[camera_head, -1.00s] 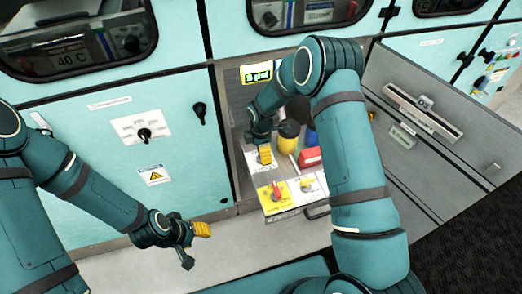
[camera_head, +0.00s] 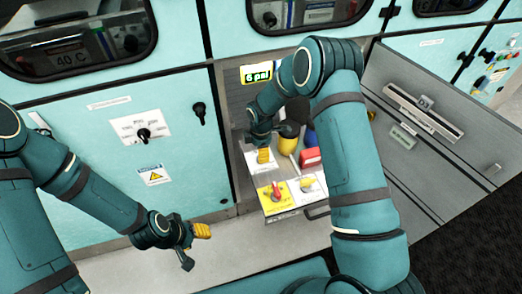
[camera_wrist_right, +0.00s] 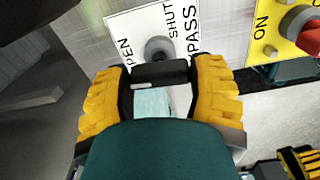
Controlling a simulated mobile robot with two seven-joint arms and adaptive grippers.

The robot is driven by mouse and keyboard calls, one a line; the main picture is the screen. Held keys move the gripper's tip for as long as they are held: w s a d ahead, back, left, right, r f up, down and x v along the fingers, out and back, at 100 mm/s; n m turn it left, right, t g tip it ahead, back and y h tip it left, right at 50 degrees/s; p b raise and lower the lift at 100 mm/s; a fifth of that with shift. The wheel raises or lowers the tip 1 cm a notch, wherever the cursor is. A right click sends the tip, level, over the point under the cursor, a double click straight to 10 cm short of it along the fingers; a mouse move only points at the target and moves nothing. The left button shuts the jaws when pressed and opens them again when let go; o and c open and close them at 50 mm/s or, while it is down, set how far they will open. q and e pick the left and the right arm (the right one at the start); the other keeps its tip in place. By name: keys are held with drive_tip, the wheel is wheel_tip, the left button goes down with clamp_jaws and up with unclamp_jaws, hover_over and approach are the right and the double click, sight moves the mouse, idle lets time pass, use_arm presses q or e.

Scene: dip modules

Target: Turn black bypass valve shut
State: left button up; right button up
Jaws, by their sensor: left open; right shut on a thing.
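The black bypass valve (camera_wrist_right: 160,74) shows in the right wrist view as a black handle on a round hub. Its white plate (camera_wrist_right: 124,26) carries the words OPEN on the left, SHUT at the upper right and a partly hidden "PASS". My right gripper (camera_wrist_right: 160,100) has its yellow fingers on both sides of the handle and is shut on it. In the head view my right gripper (camera_head: 263,156) is at the white plate in the drawer and hides the valve. I cannot tell exactly where the handle points. My left gripper (camera_head: 195,246) is open and empty, left of the drawer.
A display (camera_head: 257,73) above the drawer reads 6 psi. A grey panel (camera_head: 440,115) stands at the right.

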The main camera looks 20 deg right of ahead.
drive_tip(key=m+b, duration=0.1)
drive_tip(key=m, duration=0.3)
drive_tip(key=m+b, duration=0.1)
drive_tip(key=m, duration=0.3)
drive_tip(key=shift+m, duration=0.4)
drive_tip(key=m, duration=0.4)
drive_tip(key=shift+b, duration=0.35)
drive_tip(key=shift+m, duration=2)
drive_tip(key=o, duration=1.2)
drive_tip(key=shift+r, duration=0.1)
wheel_tip(320, 180, up, 12)
